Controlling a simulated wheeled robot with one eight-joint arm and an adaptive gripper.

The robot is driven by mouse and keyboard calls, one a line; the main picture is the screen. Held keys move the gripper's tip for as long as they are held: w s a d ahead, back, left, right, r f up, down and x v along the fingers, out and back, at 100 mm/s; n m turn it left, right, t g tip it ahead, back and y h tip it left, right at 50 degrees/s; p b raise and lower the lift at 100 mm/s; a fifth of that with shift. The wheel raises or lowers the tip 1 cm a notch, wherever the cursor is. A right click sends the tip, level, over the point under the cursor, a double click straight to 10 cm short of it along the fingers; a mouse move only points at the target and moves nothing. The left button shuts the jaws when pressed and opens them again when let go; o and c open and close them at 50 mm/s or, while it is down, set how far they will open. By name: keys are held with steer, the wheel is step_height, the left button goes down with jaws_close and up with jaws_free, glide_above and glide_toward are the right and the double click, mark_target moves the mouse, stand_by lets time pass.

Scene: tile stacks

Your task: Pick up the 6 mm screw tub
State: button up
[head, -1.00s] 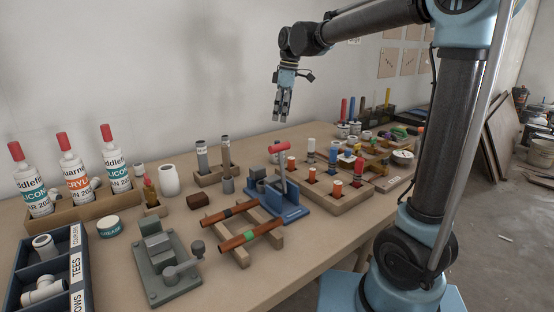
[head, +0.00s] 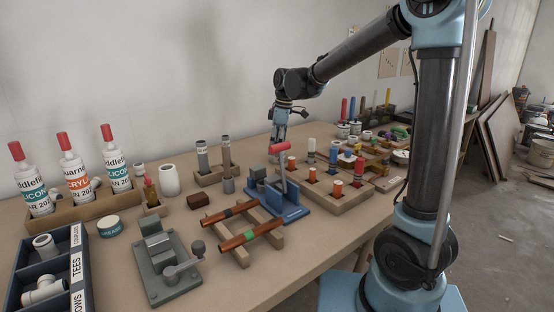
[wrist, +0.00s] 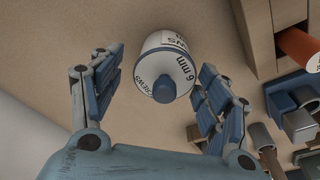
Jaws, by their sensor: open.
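The 6 mm screw tub (wrist: 166,62) is white with dark lettering and a blue knob. It shows in the wrist view with its knobbed end toward the camera. My gripper (wrist: 159,66) is open, with one blue finger on each side of the tub. A gap shows at the left finger; the right finger is close to the tub, and I cannot tell if it touches. In the head view my gripper (head: 277,147) points down at the back of the bench, behind the red-handled blue tool. I cannot make out the tub clearly there.
The blue tool with a red handle (head: 287,195) stands in front of my gripper. A wooden tray (head: 345,201) with several coloured pieces is to its right. Two grey tubes stand in a wooden block (head: 208,180) to the left. The wall is close behind.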

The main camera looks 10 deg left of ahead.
steer(key=shift+s+a+f, duration=0.1)
steer(key=shift+f, duration=0.75)
steer(key=shift+s+a+f, duration=0.1)
steer(key=shift+f, duration=0.75)
steer(key=c, duration=1.4)
steer(key=shift+w+r, duration=0.1)
